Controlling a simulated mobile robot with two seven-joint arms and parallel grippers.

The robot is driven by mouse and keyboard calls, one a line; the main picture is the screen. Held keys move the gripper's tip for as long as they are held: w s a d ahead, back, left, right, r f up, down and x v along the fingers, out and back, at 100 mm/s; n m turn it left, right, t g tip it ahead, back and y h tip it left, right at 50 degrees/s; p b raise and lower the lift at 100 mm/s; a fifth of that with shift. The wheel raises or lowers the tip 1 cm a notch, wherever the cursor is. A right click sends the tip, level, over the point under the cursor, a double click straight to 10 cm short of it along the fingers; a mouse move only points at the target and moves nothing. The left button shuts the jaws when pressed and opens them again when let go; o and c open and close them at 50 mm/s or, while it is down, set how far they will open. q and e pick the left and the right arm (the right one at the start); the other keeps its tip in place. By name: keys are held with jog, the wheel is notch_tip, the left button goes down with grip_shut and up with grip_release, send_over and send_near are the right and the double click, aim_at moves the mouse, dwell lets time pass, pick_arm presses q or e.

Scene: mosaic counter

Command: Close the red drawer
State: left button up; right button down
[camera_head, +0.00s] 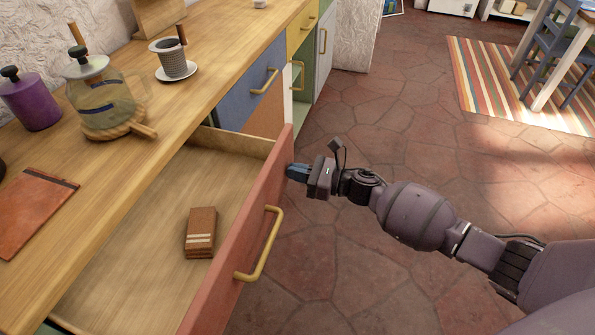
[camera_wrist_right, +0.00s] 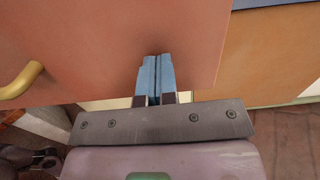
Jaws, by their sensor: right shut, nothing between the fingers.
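The red drawer (camera_head: 222,255) is pulled far out of the counter, and its inside is visible from above in the head view. Its yellow handle (camera_head: 262,246) is on the front panel, and it also shows at the left in the right wrist view (camera_wrist_right: 20,80). A brown stacked block with pale stripes (camera_head: 201,232) lies inside the drawer. My right gripper (camera_head: 292,172) is shut and empty, with its blue fingertips at the far end of the drawer front. In the right wrist view its fingers (camera_wrist_right: 154,75) point at the red front panel; I cannot tell if they touch. My left gripper is not in view.
The wooden counter top (camera_head: 110,165) carries a glass teapot (camera_head: 103,105), a purple jar (camera_head: 31,102), a cup on a saucer (camera_head: 174,62) and a brown clipboard (camera_head: 32,208). A blue drawer (camera_head: 248,97) beyond is shut. The stone floor (camera_head: 400,110) to the right is clear.

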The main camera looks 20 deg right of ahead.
jog(key=shift+a, duration=0.1)
jog(key=b, duration=0.5)
send_near(223, 163)
jog(key=w+a+r, duration=0.1)
jog(key=w+a, duration=0.3)
jog(key=a, duration=0.1)
jog(key=w+a+r, duration=0.1)
jog(key=w+a, duration=0.1)
jog(key=a, duration=0.1)
jog(key=shift+r, duration=0.4)
jog(key=shift+w+a+r, duration=0.1)
jog(key=shift+w+a, duration=0.1)
jog(key=shift+a, duration=0.05)
jog(key=shift+w+r, duration=0.15)
jog(key=shift+r, duration=0.1)
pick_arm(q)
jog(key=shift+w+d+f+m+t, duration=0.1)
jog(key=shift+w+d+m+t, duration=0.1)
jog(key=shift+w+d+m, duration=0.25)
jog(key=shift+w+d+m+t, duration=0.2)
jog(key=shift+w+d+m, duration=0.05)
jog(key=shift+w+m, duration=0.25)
pick_arm(e)
jog(key=shift+r, duration=0.1)
jog(key=shift+a, duration=0.1)
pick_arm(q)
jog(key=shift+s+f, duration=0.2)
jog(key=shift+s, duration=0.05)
pick_arm(e)
jog(key=shift+r, duration=0.1)
